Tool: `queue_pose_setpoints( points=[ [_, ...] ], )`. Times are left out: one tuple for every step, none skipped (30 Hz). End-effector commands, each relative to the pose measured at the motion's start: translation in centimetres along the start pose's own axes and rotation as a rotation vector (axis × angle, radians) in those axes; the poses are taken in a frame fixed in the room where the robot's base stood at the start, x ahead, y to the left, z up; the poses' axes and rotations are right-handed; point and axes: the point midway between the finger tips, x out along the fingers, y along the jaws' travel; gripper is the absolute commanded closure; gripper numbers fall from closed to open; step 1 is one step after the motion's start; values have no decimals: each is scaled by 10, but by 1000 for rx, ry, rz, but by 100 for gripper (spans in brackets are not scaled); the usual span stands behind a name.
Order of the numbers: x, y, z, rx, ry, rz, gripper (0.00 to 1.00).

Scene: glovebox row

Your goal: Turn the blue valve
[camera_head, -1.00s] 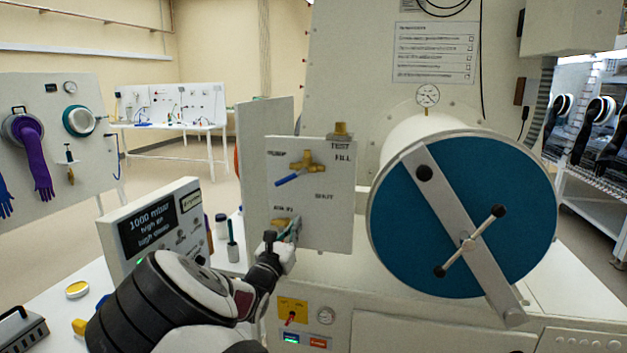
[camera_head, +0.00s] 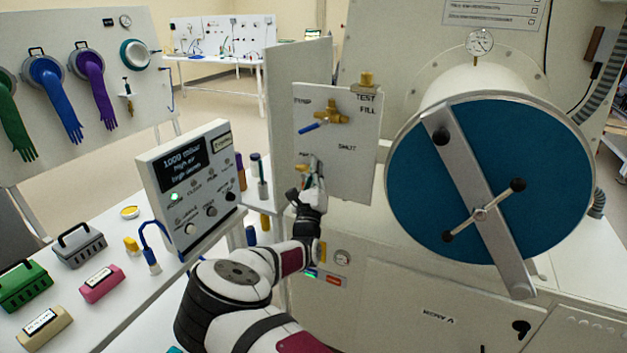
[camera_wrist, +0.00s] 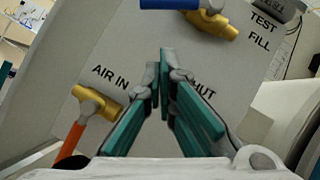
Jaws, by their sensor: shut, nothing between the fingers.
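The blue valve has a brass body (camera_head: 331,116) and a blue lever (camera_head: 312,128) on the upper part of a pale panel. The lever points left and slightly down in the head view. In the wrist view the blue lever (camera_wrist: 168,4) is cut off by the top edge, with the brass body (camera_wrist: 214,25) to its right. My gripper (camera_head: 316,166) is in front of the panel, below the blue valve and apart from it. In the wrist view its green fingers (camera_wrist: 165,62) are together with nothing between them, pointing toward the area below the valve.
An AIR IN valve with a brass body (camera_wrist: 97,104) and orange lever (camera_wrist: 72,138) is left of my fingers. A large blue round door (camera_head: 455,205) with a crossbar stands right of the panel. A display box (camera_head: 188,185) stands left of my arm.

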Motion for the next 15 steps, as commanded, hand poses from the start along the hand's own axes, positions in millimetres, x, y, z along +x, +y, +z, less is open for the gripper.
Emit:
queue_pose_setpoints(
  points=[
    [11, -1, 0, 1, 0, -2, 100],
    [17, -1, -1, 1, 0, -2, 100],
    [25, 0, -1, 2, 0, -1, 100],
    [30, 0, -1, 2, 0, -1, 100],
    [35, -1, 0, 1, -1, -1, 100],
    [39, -1, 8, 2, -1, -1, 100],
    [42, -1, 11, 2, -1, 0, 100],
    [44, -1, 14, 2, -1, 0, 100],
    [48, -1, 18, 1, 0, 0, 100],
    [50, -1, 20, 1, 0, 0, 100],
    [52, -1, 22, 1, 0, 0, 100],
    [54, 0, 24, 1, 0, 0, 100],
    [56, 0, 25, 1, 1, 0, 100],
    [57, 0, 26, 1, 1, 0, 100],
    [58, 0, 27, 1, 1, 0, 100]
  ],
)
